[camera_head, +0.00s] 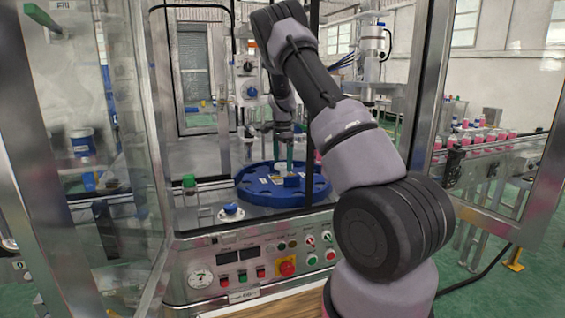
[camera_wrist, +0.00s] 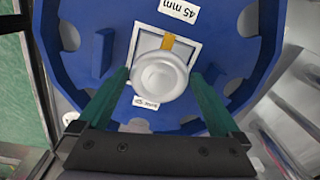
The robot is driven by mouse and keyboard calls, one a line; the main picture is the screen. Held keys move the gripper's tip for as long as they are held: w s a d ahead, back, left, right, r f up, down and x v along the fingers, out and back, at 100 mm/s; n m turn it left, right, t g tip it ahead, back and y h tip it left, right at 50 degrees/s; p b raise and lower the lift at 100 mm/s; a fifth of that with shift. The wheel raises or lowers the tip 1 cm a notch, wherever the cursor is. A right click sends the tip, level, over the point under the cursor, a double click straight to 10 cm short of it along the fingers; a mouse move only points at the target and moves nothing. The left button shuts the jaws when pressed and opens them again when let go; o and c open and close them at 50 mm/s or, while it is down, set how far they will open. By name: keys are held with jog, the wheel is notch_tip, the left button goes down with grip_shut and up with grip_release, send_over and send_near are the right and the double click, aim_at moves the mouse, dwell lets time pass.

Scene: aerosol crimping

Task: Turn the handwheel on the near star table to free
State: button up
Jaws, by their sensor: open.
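The near star table (camera_head: 253,190) is a blue notched disc on the machine deck; it also fills much of the wrist view (camera_wrist: 258,75). A pale round handwheel (camera_wrist: 160,78) sits on a white square plate on it, with a yellow mark (camera_wrist: 169,41) at its upper edge. My gripper (camera_head: 283,152) points down over the table. In the wrist view its two green fingers (camera_wrist: 160,82) are open, one on each side of the handwheel, with small gaps showing. I cannot tell the fingertip height against the wheel.
A "45 mm" label (camera_wrist: 179,10) and a small label (camera_wrist: 146,103) lie on the table, with a raised blue block (camera_wrist: 103,52) at left. A control panel (camera_head: 262,262) is in front. Glass doors flank the opening; a conveyor with pink-capped cans (camera_head: 490,137) stands right.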

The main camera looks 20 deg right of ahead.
aim_at(283, 165)
jog(key=c, duration=1)
jog(key=shift+n, duration=0.3)
jog(key=n, duration=0.3)
jog(key=shift+s+d+n, duration=0.1)
jog(key=shift+n, duration=0.2)
jog(key=shift+r+n, duration=0.1)
jog(key=shift+n, duration=2.2)
jog(key=o, duration=1)
notch_tip(283, 165, up, 11)
